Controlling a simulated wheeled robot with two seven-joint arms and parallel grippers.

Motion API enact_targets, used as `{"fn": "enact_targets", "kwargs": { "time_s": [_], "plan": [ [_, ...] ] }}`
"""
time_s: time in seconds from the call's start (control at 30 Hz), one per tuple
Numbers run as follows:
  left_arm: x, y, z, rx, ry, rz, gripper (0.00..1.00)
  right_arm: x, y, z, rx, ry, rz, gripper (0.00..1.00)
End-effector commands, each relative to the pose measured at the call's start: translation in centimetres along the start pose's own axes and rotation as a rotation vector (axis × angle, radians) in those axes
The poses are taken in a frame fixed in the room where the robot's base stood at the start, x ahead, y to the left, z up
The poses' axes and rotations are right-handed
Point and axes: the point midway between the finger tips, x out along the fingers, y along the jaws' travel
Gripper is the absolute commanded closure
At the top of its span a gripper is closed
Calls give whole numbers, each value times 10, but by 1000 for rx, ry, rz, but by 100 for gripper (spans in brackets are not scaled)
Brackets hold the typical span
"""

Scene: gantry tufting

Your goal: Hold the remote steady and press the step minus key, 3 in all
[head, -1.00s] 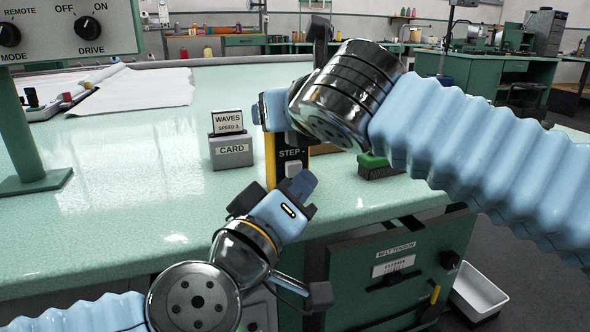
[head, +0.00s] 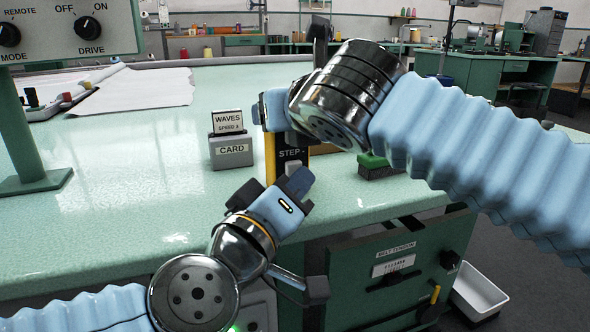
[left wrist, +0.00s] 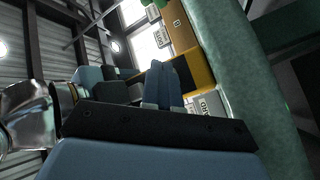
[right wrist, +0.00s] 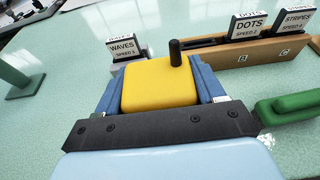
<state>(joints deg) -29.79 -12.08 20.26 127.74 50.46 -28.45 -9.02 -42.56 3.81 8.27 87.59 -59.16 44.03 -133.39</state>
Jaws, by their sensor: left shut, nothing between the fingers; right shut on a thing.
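The remote is a yellow and black block (head: 270,158) standing upright, with a "STEP -" label and a pale key below it. My right gripper (head: 268,111) is shut on its upper part. In the right wrist view, the remote's yellow top (right wrist: 158,88) with a black stub sits between the blue fingers. My left gripper (head: 295,181) is shut and empty, its tips just in front of the key and partly covering it. I cannot tell whether they touch it. In the left wrist view, the closed fingers (left wrist: 163,84) lie beside the remote's yellow side (left wrist: 197,68).
A card holder (head: 231,151) with a "WAVES" card stands left of the remote. A green-topped block (head: 373,163) lies to its right. A control panel (head: 65,35) stands at the left. The table (head: 130,170) between is clear.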

Motion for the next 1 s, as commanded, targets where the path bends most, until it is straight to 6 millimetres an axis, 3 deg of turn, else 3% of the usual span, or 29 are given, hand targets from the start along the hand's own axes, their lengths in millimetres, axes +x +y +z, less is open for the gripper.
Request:
{"fn": "enact_targets", "kwargs": {
  "time_s": [1.0],
  "plan": [
    [9, -8, -7, -1, 5, -7, 100, 0, 0, 0, 0, -2, 1, 74]
  ]
}}
